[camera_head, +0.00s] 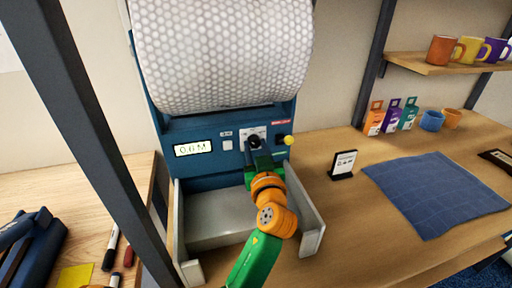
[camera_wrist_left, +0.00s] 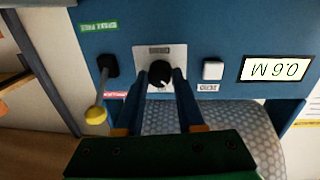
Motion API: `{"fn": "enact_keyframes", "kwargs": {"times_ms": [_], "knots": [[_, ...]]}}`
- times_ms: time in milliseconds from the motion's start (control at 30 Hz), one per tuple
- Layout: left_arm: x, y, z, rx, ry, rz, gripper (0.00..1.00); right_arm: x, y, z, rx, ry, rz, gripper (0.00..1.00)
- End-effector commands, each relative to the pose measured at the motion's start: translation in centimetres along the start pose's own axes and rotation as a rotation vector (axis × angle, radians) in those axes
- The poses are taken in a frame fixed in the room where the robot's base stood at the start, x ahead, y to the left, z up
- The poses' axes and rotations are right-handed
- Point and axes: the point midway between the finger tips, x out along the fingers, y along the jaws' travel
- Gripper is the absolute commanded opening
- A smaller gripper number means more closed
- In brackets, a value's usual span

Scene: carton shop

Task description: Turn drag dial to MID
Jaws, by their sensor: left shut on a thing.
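The drag dial is a black round knob (camera_head: 254,142) on a pale plate on the blue machine front (camera_head: 210,175). In the left wrist view, which is upside down, the dial (camera_wrist_left: 160,72) shows a small white pointer mark. The scale lettering is too small to read, so I cannot tell the setting. My left gripper (camera_head: 256,150) reaches up from below, and its two dark fingers (camera_wrist_left: 160,80) stand on either side of the dial, shut on it.
A yellow-tipped lever (camera_head: 289,140) sits just right of the dial. Left of it are a white button (camera_head: 227,145) and a display (camera_head: 193,149) reading 0.6 M. A bubble-wrap roll (camera_head: 222,50) hangs above. Grey tray walls (camera_head: 305,215) flank my arm. A small sign (camera_head: 343,163) stands right.

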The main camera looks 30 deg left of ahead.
Motion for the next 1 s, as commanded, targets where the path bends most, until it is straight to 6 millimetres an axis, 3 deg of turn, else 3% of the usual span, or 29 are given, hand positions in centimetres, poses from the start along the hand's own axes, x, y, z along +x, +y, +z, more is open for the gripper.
{"fn": "enact_keyframes", "kwargs": {"times_ms": [700, 1000], "knots": [[0.0, 0.0, -0.4, 0.575, -0.055, -0.005, 0.0, -3.6, 0.1, -0.4, -0.001, 0.002, 0.0, 0.5], [0.0, 0.0, -0.3, 0.739, -0.069, -0.006, 0.0, -4.6, 0.0, -0.5, 0.0, 0.002, -0.001, 0.5]]}}
